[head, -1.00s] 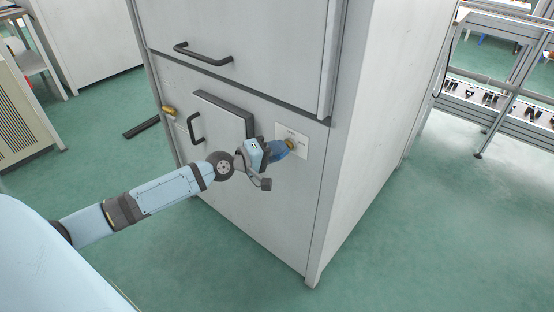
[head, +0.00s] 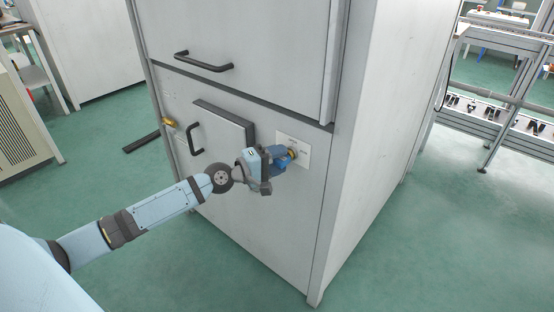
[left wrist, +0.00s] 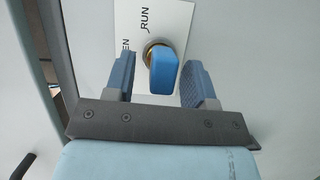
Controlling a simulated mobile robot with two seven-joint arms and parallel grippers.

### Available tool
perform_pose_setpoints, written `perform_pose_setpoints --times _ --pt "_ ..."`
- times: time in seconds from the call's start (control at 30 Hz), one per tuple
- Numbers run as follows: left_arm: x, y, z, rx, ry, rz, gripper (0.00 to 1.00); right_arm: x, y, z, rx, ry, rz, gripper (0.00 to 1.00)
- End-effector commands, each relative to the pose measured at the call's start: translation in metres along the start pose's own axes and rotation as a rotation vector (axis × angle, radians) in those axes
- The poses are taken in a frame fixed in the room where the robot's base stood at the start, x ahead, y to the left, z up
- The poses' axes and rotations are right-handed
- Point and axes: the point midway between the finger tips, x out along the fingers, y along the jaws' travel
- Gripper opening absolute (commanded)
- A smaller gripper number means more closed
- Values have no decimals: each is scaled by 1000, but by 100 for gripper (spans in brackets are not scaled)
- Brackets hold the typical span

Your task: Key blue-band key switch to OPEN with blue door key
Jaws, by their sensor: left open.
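The blue door key (left wrist: 163,70) sits in the brass key switch (left wrist: 153,49) on a white label plate with "RUN" and a partly hidden "EN" lettering, in the left wrist view. The plate (head: 303,144) also shows on the cabinet front in the head view. My left gripper (head: 289,158) is in front of the plate. Its two blue fingers (left wrist: 160,84) stand open on either side of the key, with a gap visible on both sides. Any blue band on the switch cannot be made out. My right gripper is not in view.
The pale cabinet (head: 265,225) has a small hatch with a black handle (head: 194,139) left of the switch, and a yellow fitting (head: 170,123) farther left. A long black handle (head: 203,62) is above.

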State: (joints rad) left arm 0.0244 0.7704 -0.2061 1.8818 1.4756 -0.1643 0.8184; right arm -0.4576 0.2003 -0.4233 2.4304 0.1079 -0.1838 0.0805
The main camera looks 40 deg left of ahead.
Motion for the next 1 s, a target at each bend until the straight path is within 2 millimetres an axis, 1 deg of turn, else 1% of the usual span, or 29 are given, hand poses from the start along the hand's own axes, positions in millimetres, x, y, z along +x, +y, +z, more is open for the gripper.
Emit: perform_pose_setpoints --times 0.17,0.27,0.63,0.8,1.0 --pt "-8 -2 0 1 0 -2 50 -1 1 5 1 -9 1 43" --pt "-22 -4 0 1 0 -3 50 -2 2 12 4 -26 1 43" --pt "-85 -5 1 0 0 -2 50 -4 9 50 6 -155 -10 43" --pt "-110 -4 1 -3 0 -1 50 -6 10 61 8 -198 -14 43" --pt "-132 -1 0 -3 0 0 50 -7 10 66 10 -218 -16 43"
